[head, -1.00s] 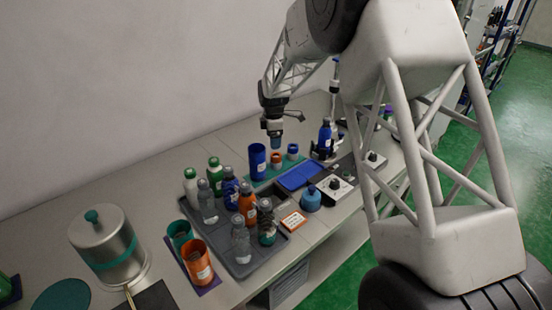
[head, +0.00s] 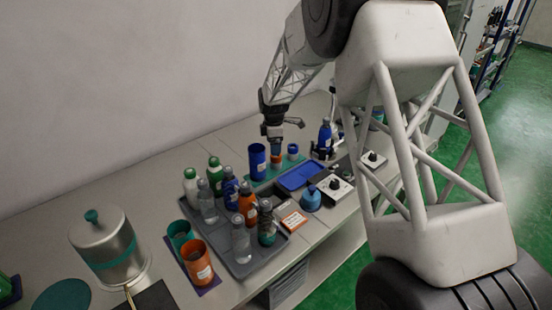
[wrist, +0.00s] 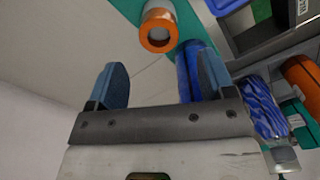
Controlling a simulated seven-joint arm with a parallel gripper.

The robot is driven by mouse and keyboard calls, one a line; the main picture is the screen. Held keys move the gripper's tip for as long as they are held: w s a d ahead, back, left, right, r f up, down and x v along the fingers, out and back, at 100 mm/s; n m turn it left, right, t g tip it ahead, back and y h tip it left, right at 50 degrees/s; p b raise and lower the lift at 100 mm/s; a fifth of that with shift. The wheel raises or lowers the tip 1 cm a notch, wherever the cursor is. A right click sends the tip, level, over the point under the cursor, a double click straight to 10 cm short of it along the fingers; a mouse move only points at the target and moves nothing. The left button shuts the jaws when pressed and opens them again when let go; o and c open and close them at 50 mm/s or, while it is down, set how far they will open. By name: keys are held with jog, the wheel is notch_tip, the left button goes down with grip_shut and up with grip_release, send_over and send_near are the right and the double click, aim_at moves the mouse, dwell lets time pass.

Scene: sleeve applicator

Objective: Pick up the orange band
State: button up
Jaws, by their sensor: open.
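The orange band (head: 276,163) is a small orange ring with a pale patch, standing on the teal mat (head: 262,177). In the wrist view the orange band (wrist: 157,45) shows its round open end, ahead of the fingers and roughly centred between them. My gripper (head: 275,150) points down just above the band in the head view, partly hiding its top. The two blue fingertips (wrist: 161,78) are apart with nothing gripped. Whether they overlap the band in height is not clear.
A tall blue cup (head: 257,161) stands close left of the band, and in the wrist view this cup (wrist: 188,68) is near the right finger. A small blue band (head: 293,151) is on the right. A blue tray (head: 300,177) and a bottle rack (head: 245,268) are nearer.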

jog(key=shift+f, duration=2.55)
jog(key=shift+c, duration=0.4)
jog(key=c, duration=0.9)
jog(key=shift+r, duration=0.1)
jog(key=shift+r, duration=0.85)
jog(key=shift+s+d+r, duration=0.1)
jog(key=shift+s+r, duration=0.1)
jog(key=shift+r, duration=0.65)
jog(key=s+d, duration=0.2)
jog(key=s, duration=0.5)
jog(key=s+d+r, duration=0.1)
jog(key=s+d, duration=0.1)
jog(key=s, duration=0.6)
jog(key=shift+d+r, duration=0.2)
jog(key=shift+d, duration=0.05)
